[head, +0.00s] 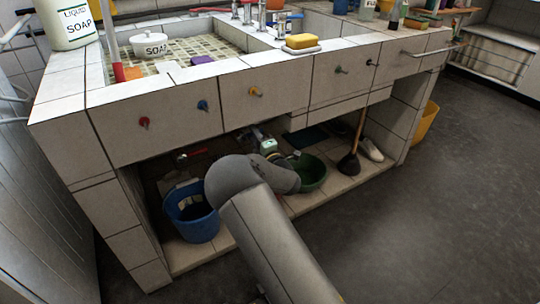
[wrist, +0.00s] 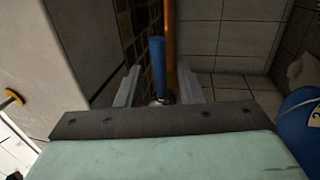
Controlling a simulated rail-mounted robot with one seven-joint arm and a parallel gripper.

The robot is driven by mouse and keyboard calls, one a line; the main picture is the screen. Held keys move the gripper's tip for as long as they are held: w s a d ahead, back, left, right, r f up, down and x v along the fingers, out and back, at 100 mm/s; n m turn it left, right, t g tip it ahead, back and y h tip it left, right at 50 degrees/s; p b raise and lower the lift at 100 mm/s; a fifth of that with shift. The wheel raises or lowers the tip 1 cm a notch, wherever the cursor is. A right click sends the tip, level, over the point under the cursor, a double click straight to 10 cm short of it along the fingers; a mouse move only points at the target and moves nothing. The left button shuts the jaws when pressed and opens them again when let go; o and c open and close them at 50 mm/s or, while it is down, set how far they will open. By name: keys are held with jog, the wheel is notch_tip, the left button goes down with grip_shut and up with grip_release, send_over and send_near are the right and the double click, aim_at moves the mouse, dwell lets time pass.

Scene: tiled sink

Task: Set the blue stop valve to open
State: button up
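The blue stop valve shows in the wrist view as a blue lever handle (wrist: 158,66). It lies along an orange-brown pipe (wrist: 171,40), roughly parallel to it, with a metal fitting at its lower end. My gripper (wrist: 159,90) is open, with one finger on each side of the lever and pipe. Gaps show on both sides, so the fingers look apart from the lever. In the head view my gripper (head: 266,143) is under the sink counter; its fingertips and the blue lever are hidden there.
A red lever (head: 191,154) shows under the counter. A blue bucket (head: 192,214), a green basin (head: 313,172) and a plunger (head: 348,165) stand on the lower shelf.

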jog(key=p+v, duration=0.2)
jog(key=v, duration=1.2)
jog(key=shift+p, duration=0.3)
jog(key=shift+r, duration=0.1)
jog(key=s+d+r+m+g+h+p, duration=0.1)
jog(key=d+r+m+g+h+p, duration=0.1)
jog(key=d+r+m+h+p, duration=0.5)
jog(key=s+d+r+m+g+h+p, duration=0.1)
jog(key=d+r+m+g+h+p, duration=0.3)
jog(key=r+m+p, duration=0.6)
jog(key=s+r+m+g+p, duration=0.2)
jog(key=s+r+p, duration=0.3)
jog(key=s+r, duration=0.3)
jog(key=s+d+r+m+g+p, duration=0.1)
jog(key=s+r+g+p, duration=0.4)
jog(key=s, duration=0.9)
jog(key=s+d+r+m+g+p, duration=0.1)
jog(key=s+r+m+g+p, duration=0.2)
jog(key=s+r+p, duration=0.3)
jog(key=s+r+m, duration=0.1)
jog(key=s+r, duration=0.4)
jog(key=r, duration=0.1)
jog(key=shift+s+d+g, duration=0.25)
jog(key=shift+s+g, duration=0.1)
jog(key=shift+g, duration=0.05)
jog(key=shift+o, duration=0.3)
